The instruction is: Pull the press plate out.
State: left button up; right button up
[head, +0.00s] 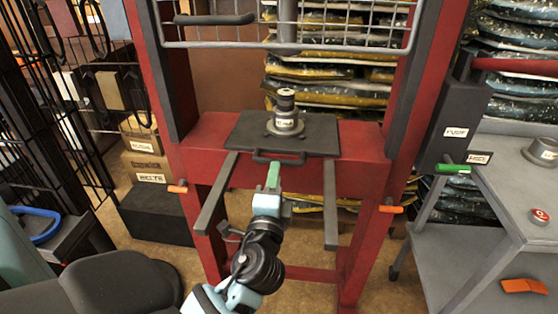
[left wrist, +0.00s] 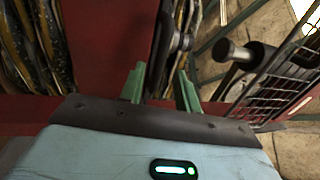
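The press plate (head: 245,132) is a dark flat plate lying on the red press frame's crossbeam, with a bar handle (head: 280,158) on its front edge. A grey stepped cylinder (head: 285,118) stands on the plate. My left gripper (head: 273,172) is just in front of the handle, its green fingers pointing at it. In the left wrist view my left gripper (left wrist: 161,85) has its two green fingers apart, with the dark handle (left wrist: 181,42) just past the tips. I cannot tell whether they touch it. My right gripper is not in view.
Two grey rails (head: 215,195) (head: 330,205) stick out from the crossbeam on either side of my left arm. A wire guard (head: 290,25) hangs above. A grey cart (head: 500,190) stands at the right. Black wire racking (head: 50,110) stands at the left.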

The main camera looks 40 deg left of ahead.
aim_at(277, 159)
pick_arm(q)
jog(key=shift+p+x, duration=0.35)
jog(key=shift+x, duration=2.35)
jog(key=shift+c, duration=0.3)
grip_shut()
